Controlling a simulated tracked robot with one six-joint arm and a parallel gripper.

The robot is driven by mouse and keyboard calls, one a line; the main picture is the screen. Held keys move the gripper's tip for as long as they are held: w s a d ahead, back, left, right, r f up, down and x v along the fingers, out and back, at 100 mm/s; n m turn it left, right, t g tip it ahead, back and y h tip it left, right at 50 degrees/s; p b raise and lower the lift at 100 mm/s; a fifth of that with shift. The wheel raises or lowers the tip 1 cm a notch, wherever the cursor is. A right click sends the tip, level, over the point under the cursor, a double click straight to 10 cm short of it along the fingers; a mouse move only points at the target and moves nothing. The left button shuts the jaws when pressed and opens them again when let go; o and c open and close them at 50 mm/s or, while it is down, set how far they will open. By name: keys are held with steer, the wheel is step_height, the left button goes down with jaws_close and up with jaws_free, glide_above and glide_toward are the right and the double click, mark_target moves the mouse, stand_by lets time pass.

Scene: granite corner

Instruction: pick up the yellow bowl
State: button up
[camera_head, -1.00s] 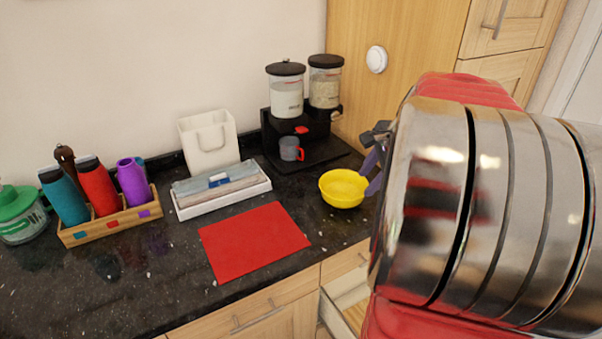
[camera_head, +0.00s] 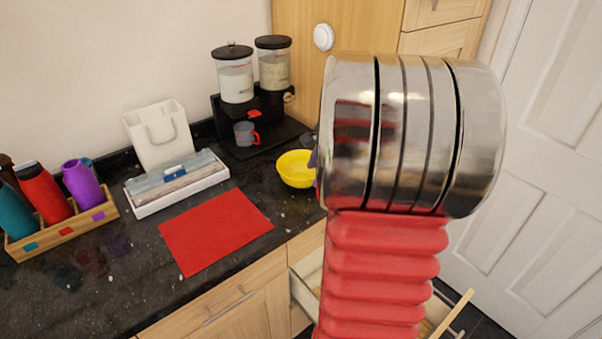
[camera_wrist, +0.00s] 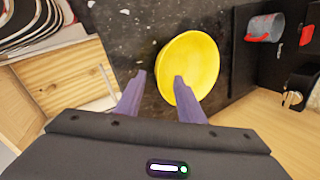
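The yellow bowl (camera_head: 292,169) stands upright on the dark speckled counter, at its right end. In the wrist view the bowl (camera_wrist: 193,58) lies just ahead of my gripper (camera_wrist: 158,86). The two purple fingers are apart with nothing held between them. The right finger overlaps the bowl's near side in the picture, and the left finger is over the counter outside the rim. I cannot tell whether a finger touches the bowl. In the head view my arm hides most of the gripper and borders the bowl's right side.
A black dispenser stand (camera_head: 265,130) with a grey cup (camera_head: 245,134) stands behind the bowl. A red mat (camera_head: 215,232) and a white tray (camera_head: 150,208) lie to the left. An open drawer (camera_head: 303,292) juts out below the counter's front edge.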

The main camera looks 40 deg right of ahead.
mark_target(311, 178)
steer(key=shift+w+f, duration=0.2)
steer(key=shift+f, duration=0.2)
steer(key=shift+x, duration=2.65)
steer(key=shift+a, duration=0.25)
steer(key=shift+c, duration=0.5)
jaws_close()
